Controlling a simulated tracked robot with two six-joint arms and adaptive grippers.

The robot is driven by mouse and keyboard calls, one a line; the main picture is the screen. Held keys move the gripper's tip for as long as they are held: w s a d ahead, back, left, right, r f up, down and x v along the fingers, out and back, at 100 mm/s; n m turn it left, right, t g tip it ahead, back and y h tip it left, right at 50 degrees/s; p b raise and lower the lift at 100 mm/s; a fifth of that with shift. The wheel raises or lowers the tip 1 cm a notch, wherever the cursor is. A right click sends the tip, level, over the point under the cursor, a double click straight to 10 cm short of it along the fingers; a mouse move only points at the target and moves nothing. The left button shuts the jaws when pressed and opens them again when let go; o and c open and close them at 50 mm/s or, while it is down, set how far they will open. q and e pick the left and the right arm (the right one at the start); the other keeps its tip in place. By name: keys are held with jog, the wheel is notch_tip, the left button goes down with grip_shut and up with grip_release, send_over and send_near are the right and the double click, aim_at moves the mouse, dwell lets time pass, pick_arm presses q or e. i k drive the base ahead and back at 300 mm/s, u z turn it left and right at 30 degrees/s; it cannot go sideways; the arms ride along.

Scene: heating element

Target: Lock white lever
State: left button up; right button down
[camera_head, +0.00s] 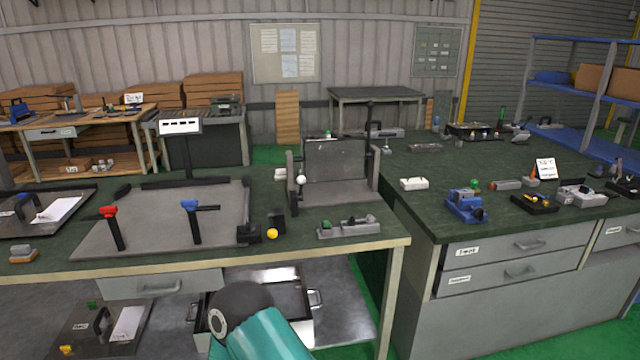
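A small white ball-shaped knob (301,179), which looks like the white lever's end, shows at the front left of a grey upright fixture (335,175) on the green bench. The lever's shaft and its locking part are too small to make out. Neither of my grippers is in view. A teal and dark grey part of my own arm shows at the bottom centre, in front of the bench and apart from the knob.
A grey plate (160,238) with red-handled (109,212) and blue-handled (190,207) levers lies left of the fixture. A yellow ball (272,233) sits by black blocks in front. A grey clamp device (348,227) lies front right. Another cluttered bench (470,160) stands right.

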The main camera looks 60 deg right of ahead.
aim_at(301, 179)
jog(key=z, duration=1.05)
jog(key=i, duration=0.7)
jog(key=z, duration=0.15)
jog(key=k, duration=0.9)
jog(key=z, duration=0.1)
jog(key=i, duration=0.35)
jog(key=z, duration=0.05)
